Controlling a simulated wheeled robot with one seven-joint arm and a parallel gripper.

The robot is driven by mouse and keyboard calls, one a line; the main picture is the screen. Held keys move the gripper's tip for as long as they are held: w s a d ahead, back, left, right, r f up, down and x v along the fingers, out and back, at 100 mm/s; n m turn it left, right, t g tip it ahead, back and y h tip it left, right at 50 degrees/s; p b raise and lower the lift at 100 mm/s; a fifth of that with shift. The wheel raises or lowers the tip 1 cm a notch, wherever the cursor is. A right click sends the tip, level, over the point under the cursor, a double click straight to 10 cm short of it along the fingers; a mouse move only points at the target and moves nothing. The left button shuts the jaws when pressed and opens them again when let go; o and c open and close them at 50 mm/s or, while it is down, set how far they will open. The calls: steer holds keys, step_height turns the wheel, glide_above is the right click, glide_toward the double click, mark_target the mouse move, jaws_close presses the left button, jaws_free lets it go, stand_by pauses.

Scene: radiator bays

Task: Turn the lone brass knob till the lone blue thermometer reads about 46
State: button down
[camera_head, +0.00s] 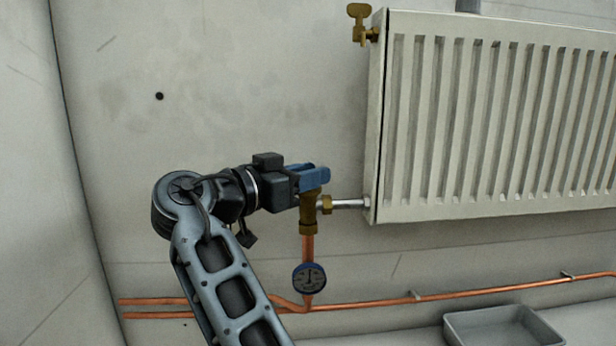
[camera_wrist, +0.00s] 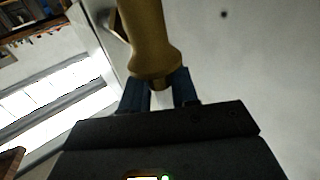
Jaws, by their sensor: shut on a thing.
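The brass knob (camera_wrist: 153,40) sits on a brass valve (camera_head: 308,215) at the lower left of the radiator. My gripper (camera_head: 314,176) is at the top of this valve, and its blue fingers are shut on the knob. In the wrist view the fingers (camera_wrist: 160,90) stand on both sides of the knob's narrow end. The blue thermometer (camera_head: 309,278) is on the copper pipe just below the valve. Its dark needle points roughly straight up, but the numbers are too small to read. In the head view the fingers hide most of the knob.
A white radiator (camera_head: 480,120) fills the right side of the head view. A small brass bleed key (camera_head: 358,22) is at its upper left corner. Copper pipes (camera_head: 460,292) run along the wall low down. A grey tray (camera_head: 480,322) stands at the bottom right.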

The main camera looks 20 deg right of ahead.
steer(key=shift+f, duration=0.15)
steer(key=c, duration=1)
jaws_free()
steer(key=p+v, duration=0.1)
steer(key=v, duration=0.6)
steer(key=shift+a, duration=0.35)
